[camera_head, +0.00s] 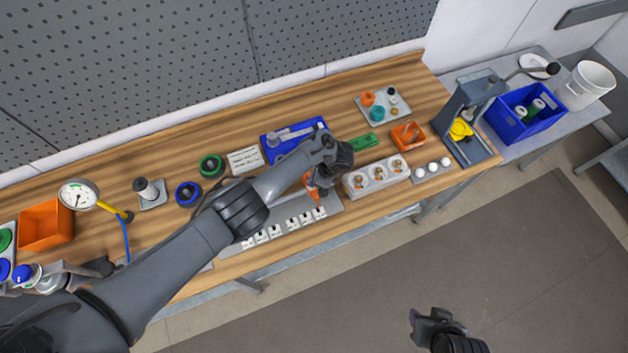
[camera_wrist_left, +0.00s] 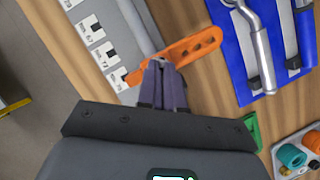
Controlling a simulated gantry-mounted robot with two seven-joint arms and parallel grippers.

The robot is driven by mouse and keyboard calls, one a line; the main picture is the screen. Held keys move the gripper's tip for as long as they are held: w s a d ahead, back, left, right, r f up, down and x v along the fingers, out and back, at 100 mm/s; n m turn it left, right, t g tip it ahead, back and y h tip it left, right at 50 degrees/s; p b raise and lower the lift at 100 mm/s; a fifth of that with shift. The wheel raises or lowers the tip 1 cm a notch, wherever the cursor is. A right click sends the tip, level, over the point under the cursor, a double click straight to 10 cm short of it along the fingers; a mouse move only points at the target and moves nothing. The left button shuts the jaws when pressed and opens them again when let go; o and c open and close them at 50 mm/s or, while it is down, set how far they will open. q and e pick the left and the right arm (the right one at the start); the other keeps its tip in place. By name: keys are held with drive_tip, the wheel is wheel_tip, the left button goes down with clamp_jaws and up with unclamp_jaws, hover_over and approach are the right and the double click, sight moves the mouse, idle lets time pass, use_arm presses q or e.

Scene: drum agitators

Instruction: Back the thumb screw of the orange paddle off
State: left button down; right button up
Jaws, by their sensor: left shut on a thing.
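The orange paddle (camera_head: 311,189) is on a grey shaft at the right end of the labelled rack (camera_head: 334,205). In the left wrist view the paddle (camera_wrist_left: 201,42) has slots in its upper arm, and the shaft (camera_wrist_left: 137,22) meets it near its middle. My left gripper (camera_head: 331,172) is over the paddle. In the wrist view the left fingers (camera_wrist_left: 161,64) are close together with their tips at the paddle's hub, shut on its thumb screw, which they hide. My right gripper (camera_head: 428,318) is away from the bench, over the floor; its finger opening is unclear.
A blue tool mat (camera_head: 270,151) with wrenches lies behind the paddle. A green part (camera_head: 361,143) and an orange tray (camera_head: 415,139) are close by. A grey press (camera_head: 455,112) stands farther right.

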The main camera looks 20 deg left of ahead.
use_arm(q)
drive_tip(key=shift+s+a+f+n, duration=0.1)
drive_tip(key=shift+a+f+n, duration=0.1)
drive_tip(key=shift+n, duration=0.1)
idle(0.4)
drive_tip(key=c, duration=1.3)
unclamp_jaws()
drive_tip(key=shift+d+r, duration=0.1)
drive_tip(key=shift+r, duration=0.1)
drive_tip(key=shift+d+r, duration=0.15)
drive_tip(key=shift+r, duration=0.15)
drive_tip(key=p+v, duration=0.2)
drive_tip(key=v, duration=0.8)
drive_tip(key=shift+p, duration=0.4)
